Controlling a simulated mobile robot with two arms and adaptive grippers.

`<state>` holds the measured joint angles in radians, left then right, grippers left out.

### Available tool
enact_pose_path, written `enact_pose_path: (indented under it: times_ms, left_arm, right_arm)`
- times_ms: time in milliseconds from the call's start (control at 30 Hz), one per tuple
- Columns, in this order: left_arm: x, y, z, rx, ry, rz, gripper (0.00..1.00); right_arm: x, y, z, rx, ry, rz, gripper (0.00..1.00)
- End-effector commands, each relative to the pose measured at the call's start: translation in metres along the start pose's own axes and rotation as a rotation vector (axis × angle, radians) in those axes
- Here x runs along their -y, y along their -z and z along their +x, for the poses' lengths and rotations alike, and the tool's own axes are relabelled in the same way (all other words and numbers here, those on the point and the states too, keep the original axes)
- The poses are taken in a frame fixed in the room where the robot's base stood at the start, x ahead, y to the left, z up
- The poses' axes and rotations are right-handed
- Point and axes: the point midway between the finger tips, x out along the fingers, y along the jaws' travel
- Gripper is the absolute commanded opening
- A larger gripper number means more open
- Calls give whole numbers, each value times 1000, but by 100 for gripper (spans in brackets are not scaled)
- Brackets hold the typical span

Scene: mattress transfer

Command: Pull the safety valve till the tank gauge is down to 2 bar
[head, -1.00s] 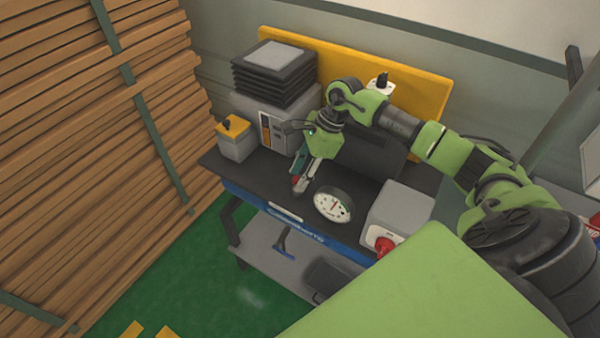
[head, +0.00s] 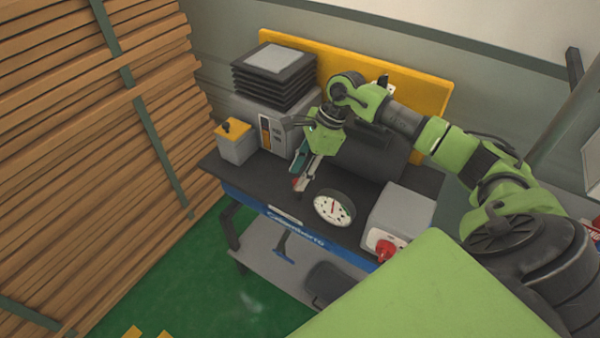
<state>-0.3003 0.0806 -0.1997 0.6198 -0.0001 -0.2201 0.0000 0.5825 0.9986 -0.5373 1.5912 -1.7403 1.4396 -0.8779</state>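The round white gauge (head: 334,208) faces up toward me near the front edge of the bench, in front of the dark tank (head: 368,155). Its red needle shows, but the numbers are too small to read. My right arm reaches in from the right over the tank. My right gripper (head: 300,182) points down just left of the gauge, its fingers close to a small red part (head: 295,182). That part may be the safety valve; I cannot tell whether the fingers hold it. My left gripper is not in view.
The dark workbench (head: 228,166) also carries a grey machine with stacked black trays (head: 272,75), a yellow-topped box (head: 235,142) and a grey box with a red knob (head: 386,250). A yellow panel (head: 425,90) stands behind. Stacked timber (head: 90,150) fills the left; green floor lies between.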

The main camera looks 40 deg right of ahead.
Motion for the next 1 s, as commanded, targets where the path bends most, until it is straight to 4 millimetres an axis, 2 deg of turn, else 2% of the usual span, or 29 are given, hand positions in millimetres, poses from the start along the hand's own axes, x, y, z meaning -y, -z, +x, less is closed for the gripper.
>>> enact_pose_path:
  times_ms: [167,267,367,700,833,1000]
  left_arm:
    - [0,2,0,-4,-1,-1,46]
    - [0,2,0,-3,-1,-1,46]
    - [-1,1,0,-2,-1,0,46]
    - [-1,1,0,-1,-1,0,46]
    - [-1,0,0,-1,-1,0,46]
    - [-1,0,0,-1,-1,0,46]
  right_arm:
    - [0,0,-1,-1,0,0,35]
    - [0,1,-8,-2,2,0,35]
    - [1,1,-24,-2,3,0,35]
    - [1,0,-94,-1,4,0,35]
    - [0,0,-110,0,2,0,35]
    - [0,0,-120,0,0,0,35]
